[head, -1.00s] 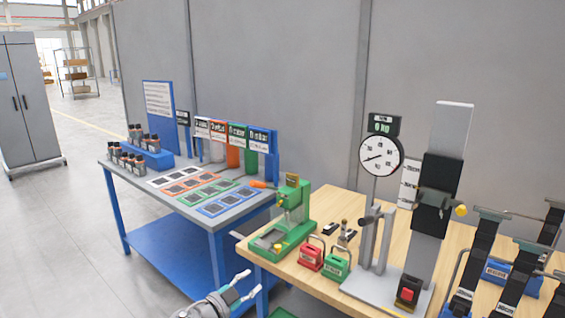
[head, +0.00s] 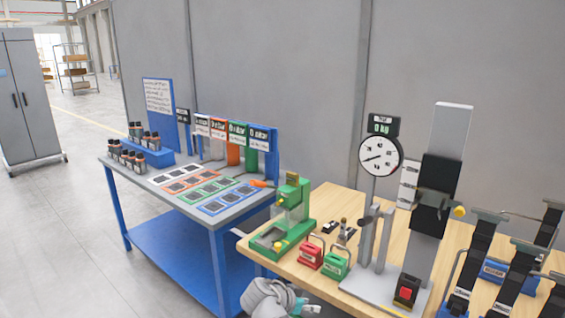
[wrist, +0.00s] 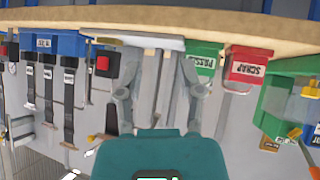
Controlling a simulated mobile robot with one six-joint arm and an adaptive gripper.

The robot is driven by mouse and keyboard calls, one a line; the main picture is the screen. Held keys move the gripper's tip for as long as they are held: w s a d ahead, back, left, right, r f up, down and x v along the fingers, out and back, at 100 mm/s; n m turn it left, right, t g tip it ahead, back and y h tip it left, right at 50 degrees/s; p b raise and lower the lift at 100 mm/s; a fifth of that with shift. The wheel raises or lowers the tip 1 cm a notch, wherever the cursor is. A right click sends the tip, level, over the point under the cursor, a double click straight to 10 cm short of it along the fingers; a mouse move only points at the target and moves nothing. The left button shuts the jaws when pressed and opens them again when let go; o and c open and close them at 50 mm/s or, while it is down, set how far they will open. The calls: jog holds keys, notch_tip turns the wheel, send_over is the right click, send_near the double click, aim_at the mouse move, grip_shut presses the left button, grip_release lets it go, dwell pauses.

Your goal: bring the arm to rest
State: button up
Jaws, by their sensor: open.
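My gripper (wrist: 161,90) is open in the wrist view, its two grey fingers apart with nothing held between them. In the head view my gripper (head: 308,309) is at the bottom edge, partly cut off, low in front of the wooden bench (head: 262,262). The wrist view is upside down and shows the bench edge (wrist: 150,17) at the top. No fingertip visibly touches anything there.
Red (head: 310,257) and green (head: 336,266) boxes stand near the bench front, beside a green press (head: 291,215) and a dial gauge stand (head: 380,157). Black-strapped fixtures (head: 480,250) are at right. A blue table (head: 215,228) stands left. Open floor (head: 60,240) lies further left.

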jog(key=s+d+f+n+g+y+p, duration=0.2)
jog(key=s+d+f+n+g+y, duration=0.2)
jog(key=d+n+y, duration=0.5)
jog(key=shift+s+d+f+g, duration=0.35)
jog(key=shift+s+d+g, duration=0.1)
jog(key=shift+s+g, duration=0.25)
